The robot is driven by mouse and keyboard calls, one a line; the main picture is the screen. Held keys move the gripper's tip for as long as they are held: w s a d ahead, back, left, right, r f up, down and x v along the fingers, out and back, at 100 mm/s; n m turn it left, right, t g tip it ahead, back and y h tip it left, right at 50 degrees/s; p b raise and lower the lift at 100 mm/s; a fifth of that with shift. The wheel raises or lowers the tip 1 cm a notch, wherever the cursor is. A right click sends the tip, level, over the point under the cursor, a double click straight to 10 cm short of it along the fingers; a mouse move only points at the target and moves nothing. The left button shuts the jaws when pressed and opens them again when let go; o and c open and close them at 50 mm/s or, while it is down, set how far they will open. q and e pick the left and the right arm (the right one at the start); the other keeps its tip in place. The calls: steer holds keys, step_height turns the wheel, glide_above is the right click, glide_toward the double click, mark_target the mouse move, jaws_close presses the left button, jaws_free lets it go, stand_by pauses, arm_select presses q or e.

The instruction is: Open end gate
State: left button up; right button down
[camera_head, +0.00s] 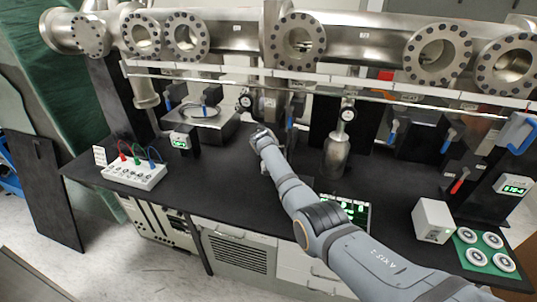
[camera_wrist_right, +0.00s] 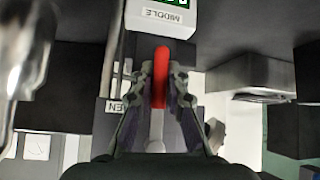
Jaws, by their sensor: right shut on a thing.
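My right gripper (camera_head: 262,136) reaches in over the middle of the black bench in the head view. Its fingers, seen in the right wrist view (camera_wrist_right: 160,82), are shut on a red lever handle (camera_wrist_right: 161,68), one on each side. A pale shaft continues from the red grip. The handle sits by a light box labelled MIDDLE (camera_wrist_right: 163,17), with a label ending in "EN" to its left. The head view hides this handle behind my gripper. A separate red-handled lever (camera_head: 460,182) is at the far right. My left gripper is not in view.
A flanged steel pipe (camera_head: 240,37) and a long rail (camera_head: 300,82) run above the bench (camera_head: 240,160). A control box with knobs (camera_head: 134,172) is at left. A white box (camera_head: 433,220) and a green mat with discs (camera_head: 462,258) are at right.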

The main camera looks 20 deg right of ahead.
steer(key=shift+s+d+f, duration=0.1)
steer(key=shift+d+f, duration=0.1)
steer(key=shift+d, duration=0.05)
stand_by(0.3)
steer(key=c, duration=1.4)
jaws_free()
steer(key=shift+s+d, duration=0.1)
steer(key=shift+o, duration=0.3)
steer(key=shift+d+r, duration=0.1)
steer(key=shift+d, duration=0.05)
steer(key=shift+a, duration=0.2)
steer(key=shift+r, duration=0.15)
steer(key=shift+s+a+r, duration=0.15)
steer(key=shift+a+r, duration=0.05)
steer(key=v, duration=1.1)
steer(key=shift+r, duration=0.1)
